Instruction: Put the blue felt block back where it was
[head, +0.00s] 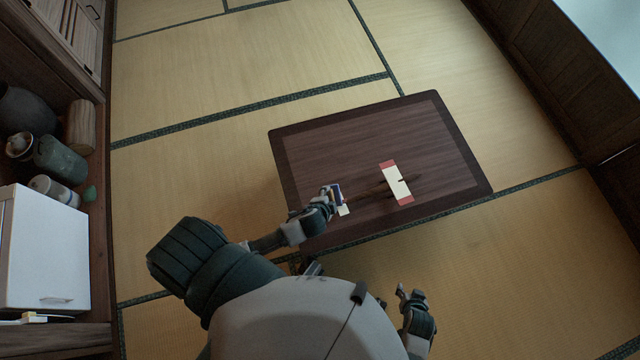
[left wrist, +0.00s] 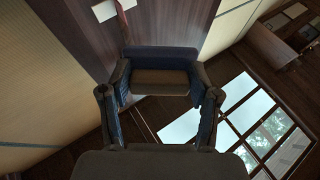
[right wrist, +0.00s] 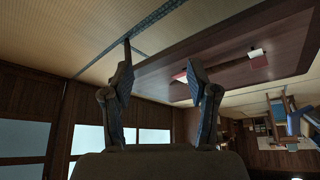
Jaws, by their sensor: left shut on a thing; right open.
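The blue felt block (head: 336,188) is held between the fingertips of my left gripper (head: 332,197), over the near left part of the dark low table (head: 350,132). In the left wrist view the block (left wrist: 160,53) has a blue part and a brown face, and spans both fingers. The block also shows at the right of the right wrist view (right wrist: 294,124). The head view does not make clear whether it touches the table. A small cream piece (head: 344,211) shows just beside my left gripper. My right gripper (head: 411,292) is open and empty, off the table's near side.
A white strip with red ends (head: 393,176) lies on the table, with a thin dark stick (head: 372,191) across it. The table's far half is bare. Tatami (head: 220,190) surrounds it. Shelves with jars (head: 60,158) and a white cabinet (head: 45,250) stand at the left.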

